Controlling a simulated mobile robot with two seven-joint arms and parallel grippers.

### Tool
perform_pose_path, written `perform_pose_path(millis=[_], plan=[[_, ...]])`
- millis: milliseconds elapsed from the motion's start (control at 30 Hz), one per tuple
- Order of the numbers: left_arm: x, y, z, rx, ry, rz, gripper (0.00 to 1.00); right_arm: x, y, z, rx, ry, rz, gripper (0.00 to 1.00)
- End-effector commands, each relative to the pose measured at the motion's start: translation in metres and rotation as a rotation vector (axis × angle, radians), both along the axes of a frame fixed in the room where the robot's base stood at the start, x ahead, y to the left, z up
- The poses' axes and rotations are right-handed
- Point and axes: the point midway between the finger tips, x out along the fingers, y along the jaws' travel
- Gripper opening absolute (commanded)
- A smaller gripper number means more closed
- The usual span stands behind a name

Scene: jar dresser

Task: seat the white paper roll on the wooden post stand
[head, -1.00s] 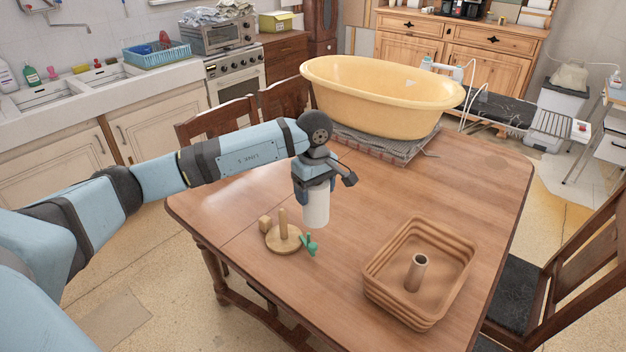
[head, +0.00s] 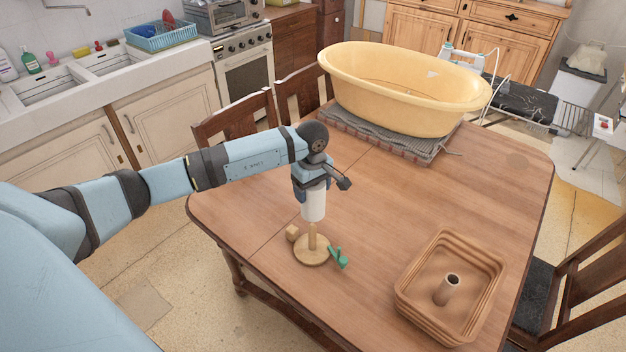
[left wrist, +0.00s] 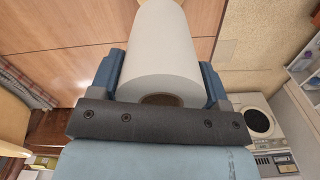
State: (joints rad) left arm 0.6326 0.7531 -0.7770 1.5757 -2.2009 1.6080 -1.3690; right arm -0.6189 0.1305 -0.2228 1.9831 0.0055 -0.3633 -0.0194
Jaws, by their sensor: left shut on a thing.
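The white paper roll (head: 313,205) is upright in my left gripper (head: 312,190), which is shut on its upper part. The left wrist view shows the roll (left wrist: 160,50) between the two fingers, with its brown core hole at the near end. The wooden post stand (head: 313,251) has a round base and one upright post, and stands on the table below the roll. In the head view the roll's lower end is right at the top of the post; I cannot tell whether the post tip is inside the core. My right gripper is not in view.
A small wooden block (head: 292,232) and a green object (head: 339,258) lie close beside the stand. A brown basket (head: 408,290) holding a tube (head: 447,289) is at the right. A yellow tub (head: 400,95) stands at the back. The table (head: 440,190) between is clear.

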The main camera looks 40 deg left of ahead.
Motion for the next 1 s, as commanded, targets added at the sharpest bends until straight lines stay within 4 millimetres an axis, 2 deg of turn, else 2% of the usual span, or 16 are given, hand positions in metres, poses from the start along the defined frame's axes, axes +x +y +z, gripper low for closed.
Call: perform_pose_path(millis=[467, 933, 1000], plan=[[-0.001, -0.001, -0.013, -0.001, 0.0, -0.001, 0.45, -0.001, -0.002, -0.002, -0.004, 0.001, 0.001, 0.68], [-0.001, -0.001, -0.046, -0.001, 0.001, -0.001, 0.45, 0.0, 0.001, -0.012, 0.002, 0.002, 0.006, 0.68], [-0.001, 0.0, -0.052, 0.001, 0.001, -0.001, 0.45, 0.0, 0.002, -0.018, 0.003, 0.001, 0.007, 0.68]])
